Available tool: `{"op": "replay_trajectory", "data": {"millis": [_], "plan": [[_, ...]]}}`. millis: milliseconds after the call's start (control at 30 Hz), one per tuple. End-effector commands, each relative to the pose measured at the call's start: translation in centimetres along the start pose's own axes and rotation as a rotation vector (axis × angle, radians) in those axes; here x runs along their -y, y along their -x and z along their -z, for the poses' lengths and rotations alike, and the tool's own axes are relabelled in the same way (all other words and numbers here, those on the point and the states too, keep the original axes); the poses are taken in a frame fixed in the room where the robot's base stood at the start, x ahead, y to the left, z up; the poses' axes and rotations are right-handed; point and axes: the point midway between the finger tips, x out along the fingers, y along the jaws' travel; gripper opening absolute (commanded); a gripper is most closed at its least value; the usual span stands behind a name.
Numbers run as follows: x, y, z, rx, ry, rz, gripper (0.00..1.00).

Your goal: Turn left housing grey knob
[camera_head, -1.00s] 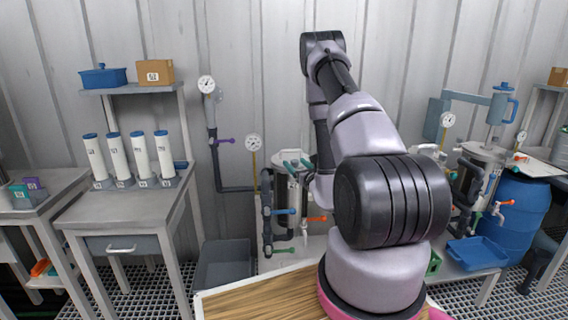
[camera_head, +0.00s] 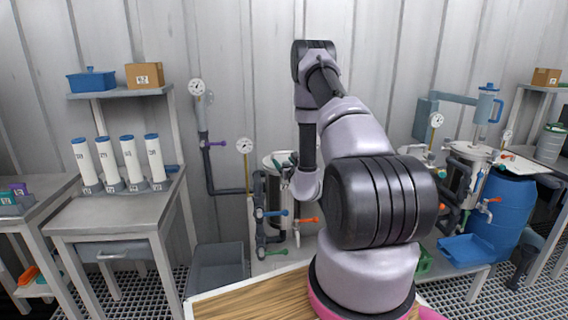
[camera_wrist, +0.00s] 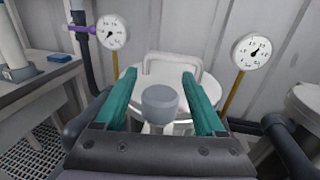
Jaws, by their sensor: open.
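The grey knob (camera_wrist: 160,103) is a short round cylinder standing above the pale round lid (camera_wrist: 207,88) of the left housing. My gripper (camera_wrist: 160,76) has two teal fingers, spread wide apart and open. In the wrist view the knob appears between the fingers, with a gap on each side. I cannot tell whether the fingertips are level with it or above it. In the head view the left housing (camera_head: 271,160) stands by the back wall, partly hidden by my arm. Its knob cannot be made out there.
A pale handle (camera_wrist: 170,62) rises behind the knob. Gauges stand left (camera_wrist: 112,32) and right (camera_wrist: 254,51) of the lid. Blue (camera_head: 276,213) and orange (camera_head: 308,220) valve handles stick out at the housing's front. A second vessel (camera_head: 470,152) stands at the right.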

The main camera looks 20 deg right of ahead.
Motion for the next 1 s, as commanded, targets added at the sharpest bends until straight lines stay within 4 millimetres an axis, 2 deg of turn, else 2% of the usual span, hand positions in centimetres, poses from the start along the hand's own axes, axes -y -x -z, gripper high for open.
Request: {"op": "replay_trajectory", "data": {"millis": [233, 267, 300, 433, 767, 1000], "plan": [[0.01, -0.08, 0.01, 0.000, -0.001, 0.000, 0.72], [0.00, -0.08, 0.01, 0.000, -0.001, 0.000, 0.64], [0.00, -0.07, 0.02, 0.000, 0.000, 0.000, 0.49], [0.00, -0.07, 0.01, 0.000, 0.000, 0.000, 0.00], [0.01, -0.04, 0.02, 0.000, 0.000, -0.031, 0.00], [-0.28, -0.03, 0.00, 0.000, 0.001, -0.159, 0.00]]}}
